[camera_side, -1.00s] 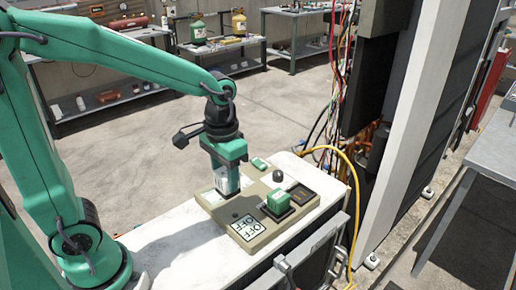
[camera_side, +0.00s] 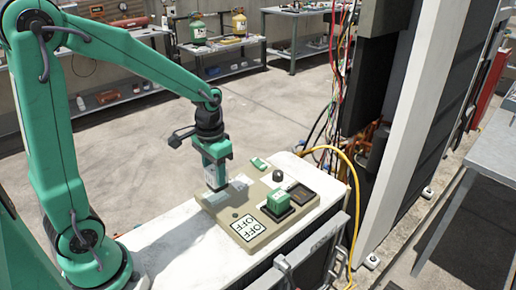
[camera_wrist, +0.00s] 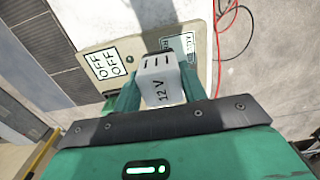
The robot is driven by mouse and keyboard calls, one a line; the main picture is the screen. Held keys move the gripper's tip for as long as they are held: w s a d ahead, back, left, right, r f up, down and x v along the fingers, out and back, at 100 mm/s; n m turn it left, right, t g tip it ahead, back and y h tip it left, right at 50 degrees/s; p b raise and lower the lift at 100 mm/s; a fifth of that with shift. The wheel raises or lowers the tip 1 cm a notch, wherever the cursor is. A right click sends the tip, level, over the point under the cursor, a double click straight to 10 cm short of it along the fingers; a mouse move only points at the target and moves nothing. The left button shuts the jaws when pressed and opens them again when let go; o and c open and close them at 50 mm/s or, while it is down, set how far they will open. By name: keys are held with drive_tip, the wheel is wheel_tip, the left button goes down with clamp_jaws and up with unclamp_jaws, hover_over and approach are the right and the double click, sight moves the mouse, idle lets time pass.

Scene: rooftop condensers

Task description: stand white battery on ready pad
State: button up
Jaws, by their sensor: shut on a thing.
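The white battery (camera_wrist: 162,80), marked 12 V, is held between my gripper's two fingers in the wrist view. In the side view my gripper (camera_side: 214,164) points down over the left end of a beige board, and the pale battery (camera_side: 212,179) shows below its jaws. A pale labelled patch (camera_wrist: 187,46) lies on the board beyond the battery; its lettering is partly hidden, so I cannot tell whether it is the ready pad. Whether the battery's bottom touches the board is hard to tell.
The beige board (camera_side: 246,208) rests on a white top. It carries a green block (camera_side: 279,203), a dark recess (camera_side: 302,193), a black knob (camera_side: 278,175) and an OFF plate (camera_side: 250,227). A yellow hose (camera_side: 350,170) and a metal rail (camera_side: 310,250) border the right side.

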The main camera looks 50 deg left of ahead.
drive_tip(key=a+f, duration=0.1)
drive_tip(key=w+a+f, duration=0.1)
drive_tip(key=a, duration=0.1)
drive_tip(key=shift+w+a, duration=0.1)
drive_tip(key=shift+a, duration=0.05)
drive_tip(key=shift+f, duration=0.15)
drive_tip(key=shift+f, duration=1.9)
drive_tip(key=shift+f, duration=0.1)
drive_tip(key=o, duration=1.2)
wheel_tip(320, 180, up, 12)
